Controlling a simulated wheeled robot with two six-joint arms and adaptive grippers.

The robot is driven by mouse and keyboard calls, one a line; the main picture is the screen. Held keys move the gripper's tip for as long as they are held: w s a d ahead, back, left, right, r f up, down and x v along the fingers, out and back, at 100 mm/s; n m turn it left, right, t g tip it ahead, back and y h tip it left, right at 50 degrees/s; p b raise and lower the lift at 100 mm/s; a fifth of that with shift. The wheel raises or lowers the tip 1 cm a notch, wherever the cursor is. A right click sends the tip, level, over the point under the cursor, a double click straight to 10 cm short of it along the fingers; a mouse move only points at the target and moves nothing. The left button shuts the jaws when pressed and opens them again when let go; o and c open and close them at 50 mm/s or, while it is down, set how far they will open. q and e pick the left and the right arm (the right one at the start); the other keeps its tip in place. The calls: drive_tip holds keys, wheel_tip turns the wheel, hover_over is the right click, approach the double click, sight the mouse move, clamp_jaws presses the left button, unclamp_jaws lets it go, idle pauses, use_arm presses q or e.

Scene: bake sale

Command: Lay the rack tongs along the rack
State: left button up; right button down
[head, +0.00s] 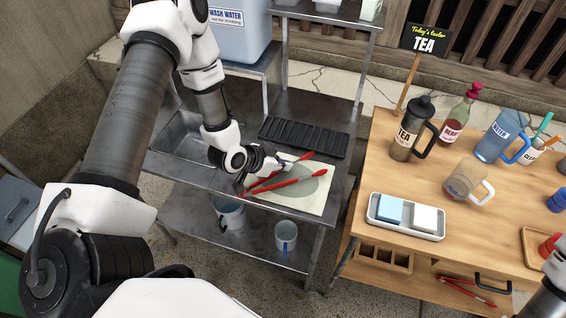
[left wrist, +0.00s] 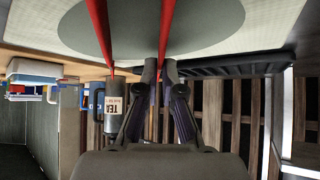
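Red tongs (head: 297,181) with two long arms spread in a narrow V lie over the cream mat with a grey oval on the metal table. My left gripper (head: 284,163) is at the upper arm of the tongs. In the left wrist view its fingertips (left wrist: 160,68) are close together, with one red arm between them; the other red arm (left wrist: 100,25) is free to the left. Whether the tongs are lifted I cannot tell. The black slotted rack (head: 305,136) lies just behind the mat. My right gripper is out of view.
The cream mat (head: 312,206) lies near the table's front edge. A metal sink basin (head: 185,135) is left of the rack. The wooden table (head: 400,245) at right bears a tea press (head: 412,130) and a white tray (head: 405,232). Another red pair of tongs (head: 467,290) lies below.

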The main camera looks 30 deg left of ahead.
use_arm(q)
drive_tip(key=shift+o, duration=1.4)
